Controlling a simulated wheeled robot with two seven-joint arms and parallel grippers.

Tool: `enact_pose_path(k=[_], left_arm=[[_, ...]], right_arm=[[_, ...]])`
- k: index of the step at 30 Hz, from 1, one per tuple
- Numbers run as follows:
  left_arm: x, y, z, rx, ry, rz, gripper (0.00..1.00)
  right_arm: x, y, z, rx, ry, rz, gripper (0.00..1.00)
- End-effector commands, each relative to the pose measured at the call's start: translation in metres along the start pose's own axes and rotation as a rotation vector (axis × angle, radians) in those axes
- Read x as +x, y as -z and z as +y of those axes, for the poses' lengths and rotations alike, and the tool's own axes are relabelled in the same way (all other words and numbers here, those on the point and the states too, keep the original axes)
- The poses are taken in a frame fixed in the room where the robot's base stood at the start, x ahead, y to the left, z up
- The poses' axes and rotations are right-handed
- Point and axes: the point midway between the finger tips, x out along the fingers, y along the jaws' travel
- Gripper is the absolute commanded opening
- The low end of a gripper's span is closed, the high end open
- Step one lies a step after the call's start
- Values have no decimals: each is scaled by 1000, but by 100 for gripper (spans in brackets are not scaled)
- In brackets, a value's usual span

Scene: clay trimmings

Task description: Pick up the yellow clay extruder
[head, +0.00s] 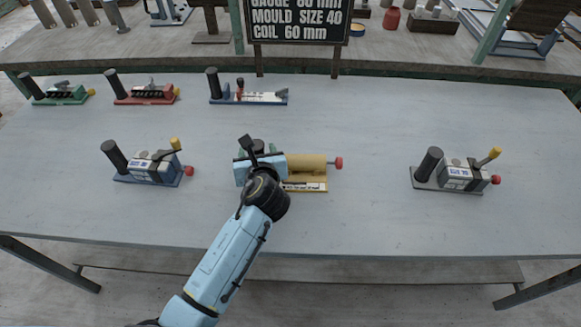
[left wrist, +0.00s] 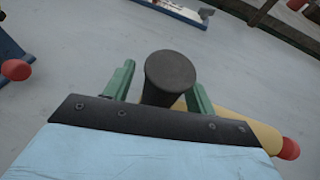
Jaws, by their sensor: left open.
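The yellow clay extruder (head: 308,167) lies mid-table in the head view, its red end knob (head: 338,163) pointing right. My left gripper (head: 257,148) is over its left end and hides part of it. In the left wrist view, the green fingers of my left gripper (left wrist: 160,80) are open, one on each side of the upright black handle (left wrist: 170,75). Whether they touch the handle I cannot tell. Part of the yellow body (left wrist: 245,122) shows behind the right finger. My right gripper is in neither view.
A blue-based extruder (head: 150,168) stands to the left and a grey one (head: 455,175) to the right. Behind are a green device (head: 58,95), a red one (head: 146,95) and a blue-and-white one (head: 250,97). A dark sign (head: 297,20) stands at the back. The table (head: 375,215) is otherwise clear.

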Motion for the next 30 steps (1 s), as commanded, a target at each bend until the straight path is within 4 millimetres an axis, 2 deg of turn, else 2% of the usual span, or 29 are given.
enact_pose_path(k=[6, 18, 19, 27, 30], left_arm=[[0, 0, 0, 0, 0, 0, 54], [0, 0, 0, 0, 0, 0, 2], [0, 0, 0, 0, 0, 0, 0], [-1, -3, -1, -2, 2, -4, 0], [-3, -10, -1, -3, 2, -5, 0]], right_arm=[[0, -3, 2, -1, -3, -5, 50], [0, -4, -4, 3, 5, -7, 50], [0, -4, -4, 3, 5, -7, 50], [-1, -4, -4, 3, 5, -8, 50], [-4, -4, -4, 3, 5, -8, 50]])
